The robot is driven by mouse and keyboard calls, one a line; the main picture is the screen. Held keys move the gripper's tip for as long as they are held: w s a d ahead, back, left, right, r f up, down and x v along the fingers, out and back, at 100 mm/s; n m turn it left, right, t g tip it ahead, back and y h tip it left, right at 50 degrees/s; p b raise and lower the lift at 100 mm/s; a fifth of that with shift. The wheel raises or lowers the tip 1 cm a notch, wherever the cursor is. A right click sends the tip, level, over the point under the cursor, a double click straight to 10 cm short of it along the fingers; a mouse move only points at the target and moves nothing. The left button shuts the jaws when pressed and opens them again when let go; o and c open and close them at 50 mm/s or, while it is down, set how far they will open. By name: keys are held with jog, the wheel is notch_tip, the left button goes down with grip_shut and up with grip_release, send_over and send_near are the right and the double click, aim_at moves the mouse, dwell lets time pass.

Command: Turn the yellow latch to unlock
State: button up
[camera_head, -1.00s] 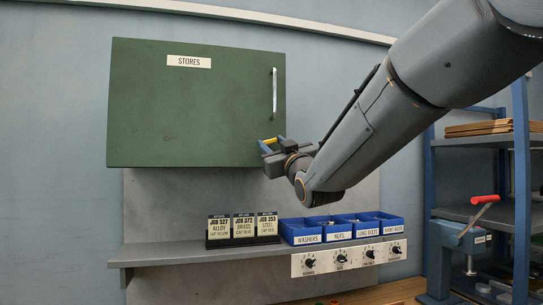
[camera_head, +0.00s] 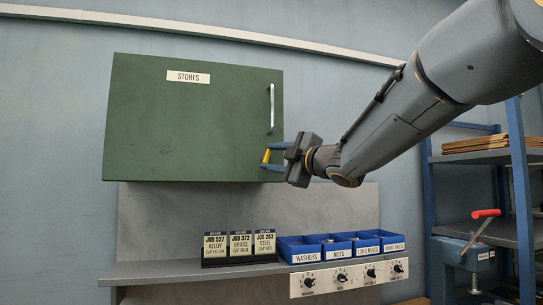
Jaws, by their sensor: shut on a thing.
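The yellow latch (camera_head: 267,156) is on the lower right part of the green STORES cabinet door (camera_head: 185,125). It stands tilted, close to upright. My gripper (camera_head: 272,157) comes from the right, and its two blue fingers are shut on the latch, one above and one below. The fingers hide part of the latch. The cabinet door looks closed, with its silver handle (camera_head: 272,108) upright above the latch.
A shelf (camera_head: 150,270) below the cabinet holds job cards (camera_head: 240,246) and several blue bins (camera_head: 300,250). Knobs (camera_head: 342,277) line its front. A rack (camera_head: 455,230) with a red-handled vise (camera_head: 470,246) stands at right. The wall left of the cabinet is bare.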

jog(key=shift+r+n+g+p, duration=0.1)
jog(key=shift+n+g+p, duration=0.4)
jog(key=shift+n, duration=0.5)
jog(key=shift+r+n+g+p, duration=0.1)
jog(key=shift+n+g+p, duration=0.2)
jog(key=shift+n+p, duration=0.55)
jog(key=shift+n, duration=0.25)
jog(key=o, duration=1.1)
jog(key=shift+c, duration=0.2)
jog(key=b+v, duration=0.2)
jog(key=v, duration=0.5)
jog(key=shift+s+d, duration=0.2)
jog(key=shift+s, duration=0.15)
